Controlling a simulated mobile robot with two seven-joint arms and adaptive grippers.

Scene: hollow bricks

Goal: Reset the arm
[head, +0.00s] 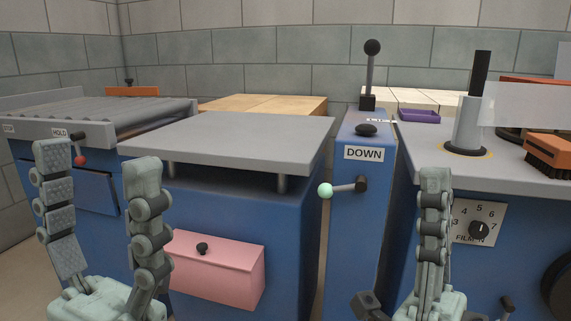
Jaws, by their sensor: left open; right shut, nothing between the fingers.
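My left gripper (100,190) is at the lower left in the head view, fingers pointing up and spread apart. It is open and empty, in front of a blue cabinet and left of a pink box. My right gripper (436,185) is at the lower right, fingers pointing up and pressed together with nothing between them. It stands in front of the blue machine front, just left of a numbered dial (479,230). My arms below the grippers are mostly out of the frame.
A grey platform (230,138) stands behind the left gripper, with a pink box (218,268) on its front. A blue post (357,220) labelled DOWN carries a green-knobbed lever (326,190). A roller conveyor (110,112) is at left; a brush (549,150) lies on the right counter (450,175).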

